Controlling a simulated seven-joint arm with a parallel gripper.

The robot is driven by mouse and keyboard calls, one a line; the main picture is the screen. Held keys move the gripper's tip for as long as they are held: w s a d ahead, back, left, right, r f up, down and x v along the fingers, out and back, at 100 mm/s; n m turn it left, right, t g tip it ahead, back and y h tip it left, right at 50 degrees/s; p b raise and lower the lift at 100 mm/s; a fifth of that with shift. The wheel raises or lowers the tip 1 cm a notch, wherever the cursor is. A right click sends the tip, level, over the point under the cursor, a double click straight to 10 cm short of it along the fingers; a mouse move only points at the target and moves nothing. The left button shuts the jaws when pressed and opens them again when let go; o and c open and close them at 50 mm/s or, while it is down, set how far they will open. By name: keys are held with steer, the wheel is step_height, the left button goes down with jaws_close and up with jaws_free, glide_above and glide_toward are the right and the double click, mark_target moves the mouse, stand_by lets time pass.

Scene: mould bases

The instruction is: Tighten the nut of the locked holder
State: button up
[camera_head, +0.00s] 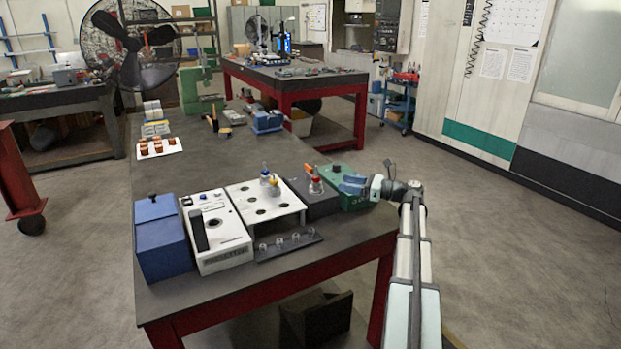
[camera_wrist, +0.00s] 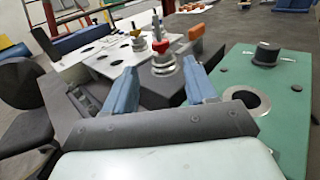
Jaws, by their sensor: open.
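A holder with a red top and a silvery ring-shaped body (camera_head: 316,184) stands upright in a dark grey block (camera_head: 318,204). In the wrist view the red-topped holder (camera_wrist: 161,50) shows ahead, between my fingers and beyond their tips. My gripper (camera_head: 347,184) is open and empty, above the green box (camera_head: 345,201), to the right of this holder in the head view. A yellow-topped holder (camera_head: 273,183) and a blue-topped holder (camera_head: 265,171) stand on the white perforated plate (camera_head: 288,214). I cannot tell which holder is locked.
An orange piece (camera_wrist: 196,31) lies behind the red-topped holder. The green box has a ringed hole and a black knob (camera_wrist: 268,53). A dark strip (camera_head: 287,247) holds several small pieces in front. A white device (camera_head: 215,235) and a blue box (camera_head: 162,238) stand left.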

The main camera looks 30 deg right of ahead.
mark_target(317, 178)
steer(key=x, duration=1.3)
steer(key=shift+w+a, duration=0.1)
steer(key=shift+a, duration=0.05)
steer(key=shift+c, duration=0.2)
steer(key=c, duration=1)
steer(key=m+t+h, duration=0.2)
steer(key=h, duration=0.1)
steer(key=shift+m+h, duration=0.3)
steer(key=shift+m, duration=0.1)
steer(key=m+t+h, duration=0.1)
steer(key=h, duration=0.1)
steer(key=m+t+h, duration=0.1)
steer(key=shift+w+d+m+h, duration=0.1)
steer(key=shift+d+m+h, duration=0.2)
steer(key=shift+h, duration=0.1)
steer(key=m+h, duration=0.1)
steer(key=h, duration=0.1)
steer(key=m+h, duration=0.2)
steer(key=h, duration=0.1)
steer(key=d+m+h, duration=0.1)
steer(key=m+h, duration=0.1)
steer(key=h, duration=0.1)
steer(key=shift+w+d+r, duration=0.1)
steer(key=shift+w, duration=0.1)
steer(key=shift+d+m+h, duration=0.1)
steer(key=shift+m+h, duration=0.3)
steer(key=shift+h, duration=0.1)
